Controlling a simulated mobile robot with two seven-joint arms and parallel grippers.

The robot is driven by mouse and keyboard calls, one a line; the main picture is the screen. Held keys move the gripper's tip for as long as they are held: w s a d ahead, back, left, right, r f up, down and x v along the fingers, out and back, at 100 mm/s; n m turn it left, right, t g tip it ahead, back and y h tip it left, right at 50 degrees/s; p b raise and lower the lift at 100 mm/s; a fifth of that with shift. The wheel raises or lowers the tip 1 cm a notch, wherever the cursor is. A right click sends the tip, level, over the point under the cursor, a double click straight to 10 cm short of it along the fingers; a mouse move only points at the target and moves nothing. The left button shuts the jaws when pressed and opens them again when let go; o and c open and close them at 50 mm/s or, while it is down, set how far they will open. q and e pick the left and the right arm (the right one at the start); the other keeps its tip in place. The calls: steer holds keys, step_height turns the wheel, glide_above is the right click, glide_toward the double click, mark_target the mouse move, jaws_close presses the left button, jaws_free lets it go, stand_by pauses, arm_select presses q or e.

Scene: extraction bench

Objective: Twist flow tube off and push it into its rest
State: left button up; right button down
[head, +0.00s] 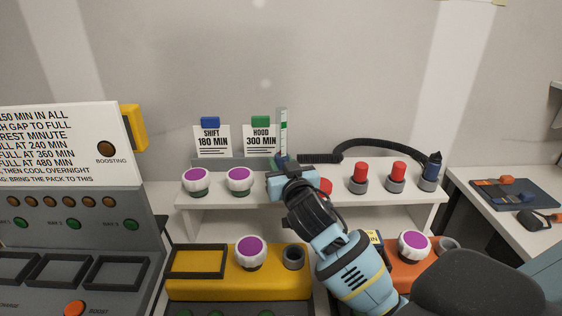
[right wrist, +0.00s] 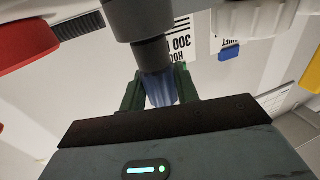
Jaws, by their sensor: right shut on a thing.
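The flow tube (head: 282,127) is a clear upright tube with a green mark and a blue lower end. It stands just behind my right gripper (head: 283,168) in the head view. My right gripper is shut on the tube's blue lower part, which shows between the fingers in the right wrist view (right wrist: 160,90). A dark cylinder (right wrist: 152,53) adjoins the blue part there; whether the two are joined I cannot tell. A blue-topped piece (head: 431,165) stands in a grey base at the shelf's right end, by a black hose (head: 385,146). My left gripper is not in view.
The white shelf (head: 240,200) carries purple-topped white knobs (head: 197,180) on the left and red-topped pieces (head: 359,172) on the right. Two cards, including the hood card (head: 262,140), stand behind. A yellow unit (head: 210,287) and orange unit (head: 405,275) lie below.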

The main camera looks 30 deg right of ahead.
stand_by(0.6)
stand_by(0.3)
stand_by(0.5)
steer(key=shift+f, duration=0.5)
steer(key=shift+f, duration=0.35)
stand_by(0.7)
steer(key=shift+f, duration=0.15)
stand_by(0.6)
steer(key=shift+f, duration=0.35)
